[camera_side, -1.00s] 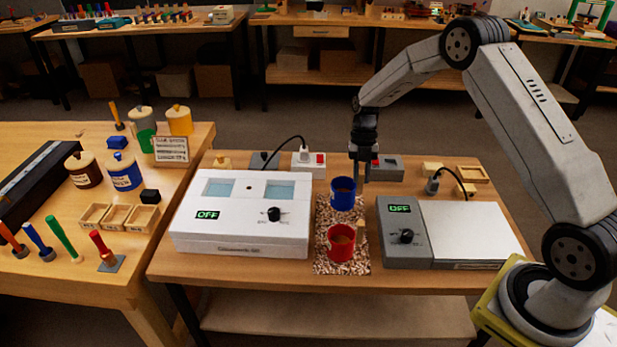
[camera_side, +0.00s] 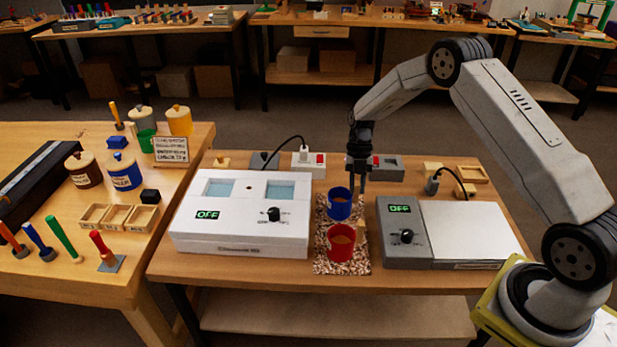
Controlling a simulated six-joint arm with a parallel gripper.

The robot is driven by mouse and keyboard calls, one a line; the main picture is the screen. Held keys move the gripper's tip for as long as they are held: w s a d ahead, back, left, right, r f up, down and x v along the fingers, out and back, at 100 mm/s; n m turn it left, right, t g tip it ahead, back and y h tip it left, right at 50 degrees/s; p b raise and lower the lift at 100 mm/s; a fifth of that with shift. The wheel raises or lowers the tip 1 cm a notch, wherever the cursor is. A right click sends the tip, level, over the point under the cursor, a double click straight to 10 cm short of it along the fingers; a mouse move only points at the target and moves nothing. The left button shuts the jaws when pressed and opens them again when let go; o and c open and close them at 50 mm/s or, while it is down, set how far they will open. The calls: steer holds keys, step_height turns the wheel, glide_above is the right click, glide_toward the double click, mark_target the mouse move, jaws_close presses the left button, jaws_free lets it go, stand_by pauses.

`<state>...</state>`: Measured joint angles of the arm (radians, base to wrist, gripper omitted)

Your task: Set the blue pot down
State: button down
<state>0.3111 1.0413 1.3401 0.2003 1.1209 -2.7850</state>
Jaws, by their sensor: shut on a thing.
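The blue pot (camera_side: 339,205) is upright at the far part of the speckled mat (camera_side: 327,267), with brownish contents showing inside. My gripper (camera_side: 360,188) points down at the pot's right side and is shut on it; the grip point itself is small and dark. I cannot tell whether the pot's base touches the mat or is just above it. The red pot (camera_side: 341,245) stands on the mat in front of the blue pot, close to it, with its handle to the right.
A white box with two blue-grey windows (camera_side: 243,230) and an OFF display stands left of the mat. A grey and white unit (camera_side: 405,250), also OFF, stands right. Behind are a power strip (camera_side: 308,163) and a grey box (camera_side: 388,168).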

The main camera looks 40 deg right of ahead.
steer(key=shift+f, duration=0.1)
steer(key=c, duration=0.6)
jaws_free()
steer(key=shift+o, duration=0.2)
steer(key=v, duration=1.2)
steer(key=shift+a, duration=0.15)
steer(key=s+a+r+m+t+h, duration=0.1)
steer(key=s+a+m+t, duration=0.2)
steer(key=s+a+m, duration=0.4)
steer(key=s+a+r+m+t+h, duration=0.1)
steer(key=s+a+m+t+h, duration=0.1)
steer(key=s+a+m, duration=0.6)
steer(key=s+m, duration=0.7)
steer(key=m, duration=0.5)
steer(key=shift+t, duration=0.4)
